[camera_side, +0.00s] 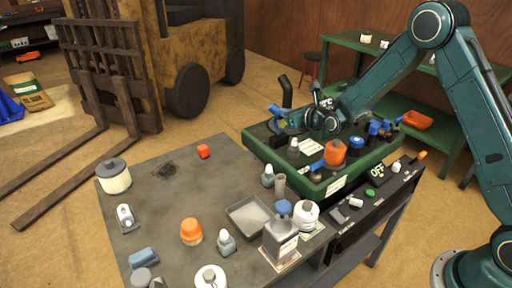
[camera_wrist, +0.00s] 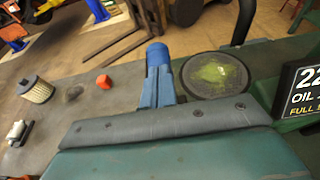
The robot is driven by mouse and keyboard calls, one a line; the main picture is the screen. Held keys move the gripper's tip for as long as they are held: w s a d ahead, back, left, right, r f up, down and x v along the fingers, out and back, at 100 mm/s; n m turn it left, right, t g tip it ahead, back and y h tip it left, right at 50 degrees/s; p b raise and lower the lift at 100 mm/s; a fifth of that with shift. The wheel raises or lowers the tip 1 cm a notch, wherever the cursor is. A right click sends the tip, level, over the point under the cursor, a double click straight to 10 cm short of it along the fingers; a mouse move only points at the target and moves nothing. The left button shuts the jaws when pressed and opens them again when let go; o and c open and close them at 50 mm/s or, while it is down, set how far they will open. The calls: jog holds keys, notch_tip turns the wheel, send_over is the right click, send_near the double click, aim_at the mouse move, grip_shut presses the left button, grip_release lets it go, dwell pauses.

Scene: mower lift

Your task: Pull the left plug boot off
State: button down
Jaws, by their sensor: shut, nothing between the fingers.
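In the side view a blue boot (camera_side: 277,112) stands at the left end of the green-rimmed tray (camera_side: 262,153), near a black upright pipe. A blue upright piece, apparently the same boot (camera_wrist: 158,75), stands near the middle of the wrist view with its lower end hidden behind a dark bolted strip. My gripper (camera_side: 302,122) is low over the left part of the tray, just right of the boot in the side view. It is shut and empty. Its fingertips are small and partly hidden, so I cannot tell whether they touch the boot.
A round greenish disc (camera_wrist: 213,75) and a black pipe (camera_side: 286,90) stand close by. An orange-topped part (camera_side: 334,153) and more blue pieces (camera_side: 375,128) sit farther right. Bottles and a grey pan (camera_side: 249,216) crowd the bench's front. A forklift (camera_side: 140,60) stands behind.

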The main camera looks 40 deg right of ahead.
dwell(0.4)
jog(key=s, duration=0.4)
jog(key=shift+s+f, duration=0.15)
jog(key=shift+f, duration=0.2)
jog(key=s+r, duration=0.5)
jog(key=s, duration=0.2)
jog(key=shift+s+r, duration=0.35)
jog(key=shift+s, duration=0.05)
jog(key=shift+r, duration=0.1)
